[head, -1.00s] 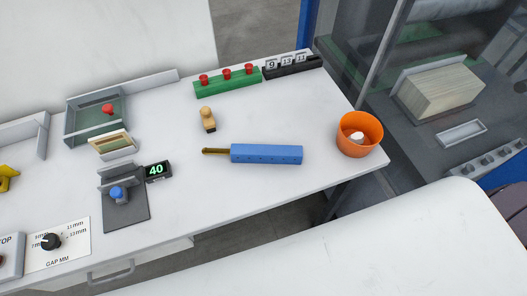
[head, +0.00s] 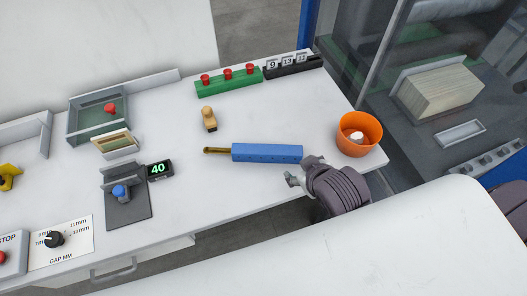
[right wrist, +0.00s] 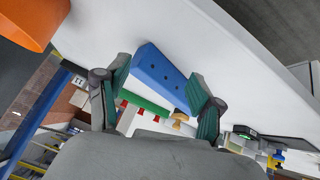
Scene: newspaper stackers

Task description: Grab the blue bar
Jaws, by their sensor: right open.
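The blue bar (head: 266,153) lies on the white table, with a thin brown-gold piece (head: 217,150) sticking out of its left end. My right gripper (head: 300,172) is just off the bar's right end, on the near side. In the right wrist view the blue bar (right wrist: 160,75) shows between the two open fingers of my right gripper (right wrist: 158,98). The fingers look apart from the bar, with nothing held. My left gripper is not seen.
An orange cup (head: 368,146) with a white item stands right of the bar near the table edge. A wooden stamp (head: 209,118) stands behind the bar. A green block with red knobs (head: 228,82) is at the back. A grey fixture (head: 127,203) stands left.

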